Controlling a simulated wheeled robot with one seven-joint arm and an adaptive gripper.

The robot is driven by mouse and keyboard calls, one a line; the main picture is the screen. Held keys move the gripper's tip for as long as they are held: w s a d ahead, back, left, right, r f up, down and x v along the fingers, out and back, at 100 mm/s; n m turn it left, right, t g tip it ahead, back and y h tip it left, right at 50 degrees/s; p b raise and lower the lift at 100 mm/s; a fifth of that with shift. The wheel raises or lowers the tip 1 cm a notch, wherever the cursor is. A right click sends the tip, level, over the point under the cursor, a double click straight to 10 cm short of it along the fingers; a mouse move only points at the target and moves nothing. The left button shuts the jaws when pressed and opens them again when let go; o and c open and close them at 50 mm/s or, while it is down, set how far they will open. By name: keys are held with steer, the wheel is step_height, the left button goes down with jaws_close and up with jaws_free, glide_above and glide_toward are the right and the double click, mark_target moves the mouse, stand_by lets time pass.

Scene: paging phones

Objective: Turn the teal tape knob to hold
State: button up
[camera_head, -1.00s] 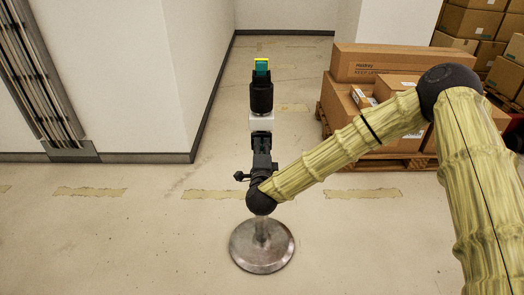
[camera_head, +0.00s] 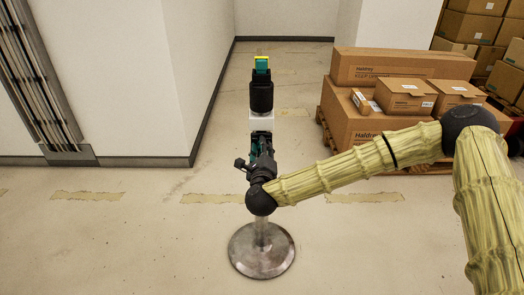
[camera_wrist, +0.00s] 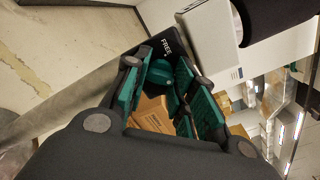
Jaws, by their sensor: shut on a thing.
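The teal knob (camera_wrist: 162,76) shows in the wrist view between the two teal-padded fingers of my gripper (camera_wrist: 160,70), which are shut on it. Behind it is a black panel with the white word FREE (camera_wrist: 166,46) and a small mark below it. The word HOLD is not in view. In the head view my gripper (camera_head: 262,148) is at the front of the post-mounted phone unit (camera_head: 261,98), just below its white section. The unit has a black upper part and a teal and yellow top. My gripper and wrist largely hide the knob there.
The unit stands on a round metal base (camera_head: 262,252). Cardboard boxes (camera_head: 400,68) on a pallet are at the right, behind my arm. A white wall with a dark skirting is at the left. The floor around the base is clear.

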steer(key=shift+f, duration=0.1)
stand_by(0.4)
steer(key=o, duration=1)
steer(key=shift+o, duration=0.2)
steer(key=shift+s, duration=0.15)
steer(key=s, duration=1.1)
steer(key=shift+s, duration=0.35)
